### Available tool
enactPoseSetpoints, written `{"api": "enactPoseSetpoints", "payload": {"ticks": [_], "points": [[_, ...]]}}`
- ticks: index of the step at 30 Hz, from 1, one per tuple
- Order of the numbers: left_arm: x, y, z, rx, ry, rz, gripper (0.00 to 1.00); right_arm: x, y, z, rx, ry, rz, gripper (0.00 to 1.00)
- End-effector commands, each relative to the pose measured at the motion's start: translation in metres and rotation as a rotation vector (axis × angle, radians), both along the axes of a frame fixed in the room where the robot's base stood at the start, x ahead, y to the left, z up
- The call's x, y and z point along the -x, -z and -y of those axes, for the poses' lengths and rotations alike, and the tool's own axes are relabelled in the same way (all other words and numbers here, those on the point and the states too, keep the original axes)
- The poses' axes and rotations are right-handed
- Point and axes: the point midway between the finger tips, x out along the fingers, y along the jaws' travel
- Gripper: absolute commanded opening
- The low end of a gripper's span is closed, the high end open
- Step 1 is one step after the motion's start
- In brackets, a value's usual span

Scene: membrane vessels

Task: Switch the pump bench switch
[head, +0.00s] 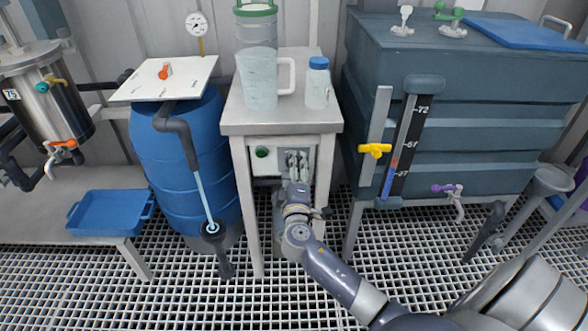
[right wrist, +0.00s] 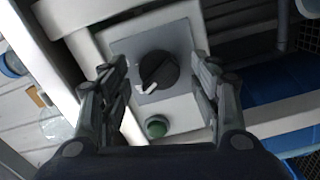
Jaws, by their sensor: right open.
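The pump bench switch (right wrist: 158,71) is a round black knob on a grey plate (right wrist: 124,47). Its white mark points to the lower left in the right wrist view. A green button (right wrist: 156,127) sits beside it, and also shows in the head view (head: 262,152) on the front of the bench (head: 235,128). My right gripper (right wrist: 161,70) is open, its two fingers on either side of the knob with gaps between. In the head view my right gripper (head: 297,163) covers the knob. My left gripper is not in view.
A clear jug (head: 260,80) and a blue-capped bottle (head: 317,85) stand on the bench top. A blue barrel (head: 160,150) stands to the left. A dark tank (head: 470,110) with a yellow-handled valve (head: 375,150) stands to the right.

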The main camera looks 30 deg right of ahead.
Motion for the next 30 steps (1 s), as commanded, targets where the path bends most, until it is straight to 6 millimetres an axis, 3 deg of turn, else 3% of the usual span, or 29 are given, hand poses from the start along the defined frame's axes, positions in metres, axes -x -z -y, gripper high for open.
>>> {"api": "enactPoseSetpoints", "payload": {"ticks": [18,30], "points": [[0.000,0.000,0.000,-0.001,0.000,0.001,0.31,0.092,0.001,-0.057,-0.002,-0.001,-0.002,0.57],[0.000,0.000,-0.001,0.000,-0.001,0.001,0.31,0.100,0.000,-0.062,-0.001,0.000,-0.001,0.57]]}}
